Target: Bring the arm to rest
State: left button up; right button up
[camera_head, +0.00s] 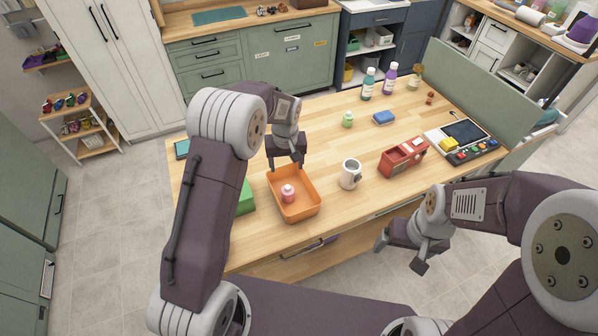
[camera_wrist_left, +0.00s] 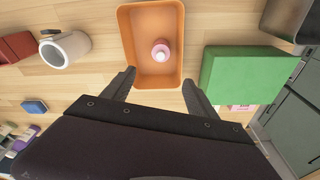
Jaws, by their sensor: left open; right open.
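My left gripper (camera_head: 287,163) is open and empty above the far edge of an orange tray (camera_head: 308,211). In the left wrist view the two fingers of my left gripper (camera_wrist_left: 160,85) stand apart, with the orange tray (camera_wrist_left: 152,80) beyond them. A small pink-and-white bottle (camera_head: 288,194) is in the tray, apart from the fingers; it also shows in the left wrist view (camera_wrist_left: 161,51). My right gripper (camera_head: 400,250) is off the front edge of the table, empty, with its fingers apart.
A green block (camera_head: 245,200) is left of the tray. A white mug (camera_head: 350,174) and a red box-like object (camera_head: 402,157) are to the right. A green panel (camera_head: 480,90) borders the table's right side.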

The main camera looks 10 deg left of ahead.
pick_arm(q)
jog(key=s+a+f+m+b, duration=0.1)
jog(key=s+f+b, duration=0.2)
jog(key=s, duration=0.8)
jog(key=s+a+f+m+b, duration=0.2)
jog(key=s+f+b, duration=0.2)
jog(key=s+b, duration=0.3)
jog(key=s, duration=0.5)
jog(key=shift+f+m+g+h, duration=0.2)
jog(key=shift+m+g+h, duration=0.1)
jog(key=shift+h, duration=0.1)
jog(key=shift+s, duration=0.1)
dwell(0.4)
